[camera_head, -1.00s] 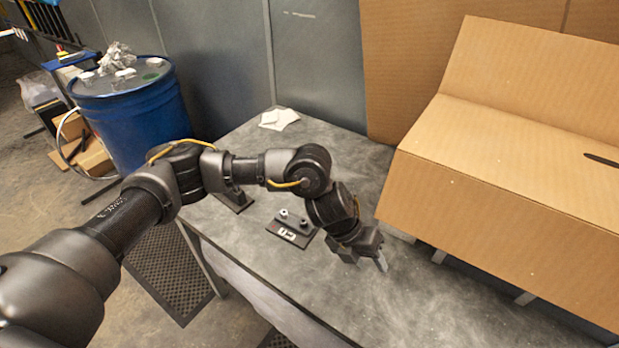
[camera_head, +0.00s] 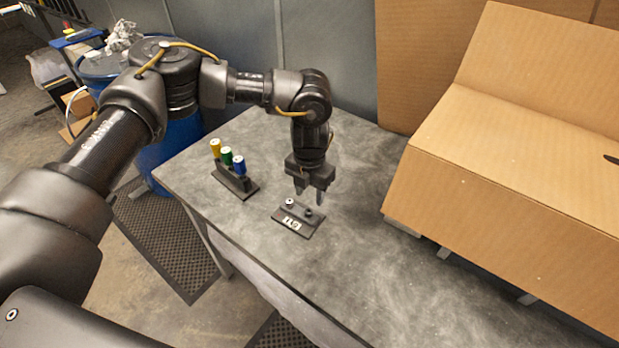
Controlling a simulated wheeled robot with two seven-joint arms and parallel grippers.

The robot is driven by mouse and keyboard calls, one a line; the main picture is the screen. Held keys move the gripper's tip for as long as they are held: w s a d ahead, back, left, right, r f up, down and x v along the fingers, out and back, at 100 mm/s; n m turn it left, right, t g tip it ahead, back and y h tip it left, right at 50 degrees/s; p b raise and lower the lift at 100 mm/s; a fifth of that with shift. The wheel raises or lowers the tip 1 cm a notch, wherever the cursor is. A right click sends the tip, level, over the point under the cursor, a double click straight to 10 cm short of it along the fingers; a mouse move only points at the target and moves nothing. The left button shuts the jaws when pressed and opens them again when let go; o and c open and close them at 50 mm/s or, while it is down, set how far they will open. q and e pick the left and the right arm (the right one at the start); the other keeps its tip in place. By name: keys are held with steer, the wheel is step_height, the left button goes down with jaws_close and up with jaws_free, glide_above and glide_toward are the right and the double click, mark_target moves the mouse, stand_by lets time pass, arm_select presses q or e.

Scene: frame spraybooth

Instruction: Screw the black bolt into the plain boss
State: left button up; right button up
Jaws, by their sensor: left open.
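A small dark plate (camera_head: 297,226) with a white label lies on the grey table. It carries two short bosses: one with a light ring (camera_head: 290,202) and a darker one (camera_head: 308,212). I cannot tell which is the plain boss. My left gripper (camera_head: 309,196) points down just behind and above the plate, its two fingers apart with nothing visible between them. A dark rack (camera_head: 238,184) left of the plate holds bolts with yellow (camera_head: 215,147), green (camera_head: 226,156) and blue (camera_head: 239,165) heads. I cannot make out a black bolt. My right gripper is out of view.
A large cardboard box (camera_head: 480,190) stands on the table's right side. A blue drum (camera_head: 172,150) stands on the floor beyond the table's left edge. The table (camera_head: 390,275) is clear in front and right of the plate.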

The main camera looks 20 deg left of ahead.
mark_target(310, 213)
arm_select(q)
steer(key=shift+f+p, duration=0.8)
steer(key=shift+f, duration=2.4)
jaws_close()
steer(key=c, duration=0.8)
jaws_free()
jaws_close()
steer(key=m+b, duration=0.2)
steer(key=b, duration=0.1)
steer(key=shift+d+f+m, duration=0.1)
steer(key=shift+f+m, duration=0.2)
steer(key=shift+r+m+b, duration=0.15)
steer(key=shift+m+b, duration=0.35)
steer(key=shift+m, duration=0.3)
steer(key=shift+s+r, duration=0.1)
steer(key=shift+r, duration=0.05)
